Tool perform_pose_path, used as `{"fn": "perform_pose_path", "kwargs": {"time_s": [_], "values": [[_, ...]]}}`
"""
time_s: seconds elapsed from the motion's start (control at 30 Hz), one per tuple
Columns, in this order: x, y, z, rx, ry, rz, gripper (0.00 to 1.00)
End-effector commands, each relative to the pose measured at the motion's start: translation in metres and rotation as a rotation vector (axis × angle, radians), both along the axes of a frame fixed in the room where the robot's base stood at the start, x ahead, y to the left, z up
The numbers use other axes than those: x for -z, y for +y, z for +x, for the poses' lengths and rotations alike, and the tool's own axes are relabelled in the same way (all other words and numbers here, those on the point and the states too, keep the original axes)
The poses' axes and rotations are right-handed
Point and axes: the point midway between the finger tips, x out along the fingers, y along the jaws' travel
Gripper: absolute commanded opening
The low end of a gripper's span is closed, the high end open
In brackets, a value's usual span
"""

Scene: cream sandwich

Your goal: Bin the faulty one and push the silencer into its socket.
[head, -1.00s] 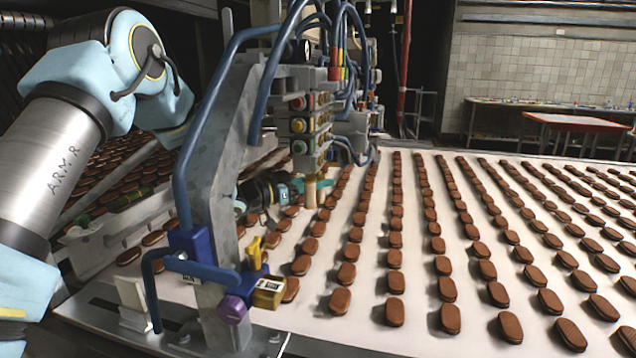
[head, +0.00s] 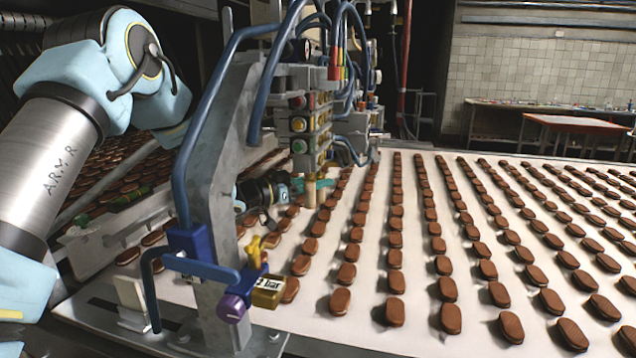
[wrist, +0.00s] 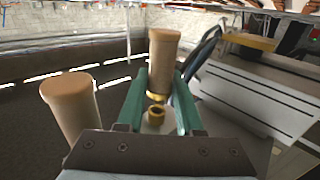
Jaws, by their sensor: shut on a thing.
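My gripper (head: 312,184) has green fingers and is low beside the grey valve stand, above the belt. It is shut on a tan cylindrical silencer (head: 310,196), which stands upright between the fingertips. In the wrist view the held silencer (wrist: 165,62) shows between the green fingers, with brass at its lower end. A brass ring-like fitting (wrist: 156,115) lies just below that; I cannot tell whether they are joined. A second tan cylinder (wrist: 70,105) stands to the left, outside the fingers. I cannot make out a bin.
The grey stand (head: 215,200) carries blue hoses, a valve block (head: 305,125) with coloured buttons, a purple knob (head: 233,307) and a yellow box (head: 268,291) with a "bar" label. Rows of brown biscuits cover the white belt (head: 375,335). A red-topped table (head: 575,121) stands far off.

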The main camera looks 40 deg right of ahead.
Motion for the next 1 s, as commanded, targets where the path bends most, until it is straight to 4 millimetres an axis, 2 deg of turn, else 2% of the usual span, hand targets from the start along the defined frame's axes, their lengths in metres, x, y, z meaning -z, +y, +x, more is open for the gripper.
{"fn": "perform_pose_path", "kwargs": {"time_s": [0.67, 1.0], "values": [[-0.0003, -0.0001, -0.0002, 0.0, 0.0, 0.0, 0.0], [-0.007, -0.0001, -0.0001, 0.0, 0.0, -0.001, 0.0]]}}
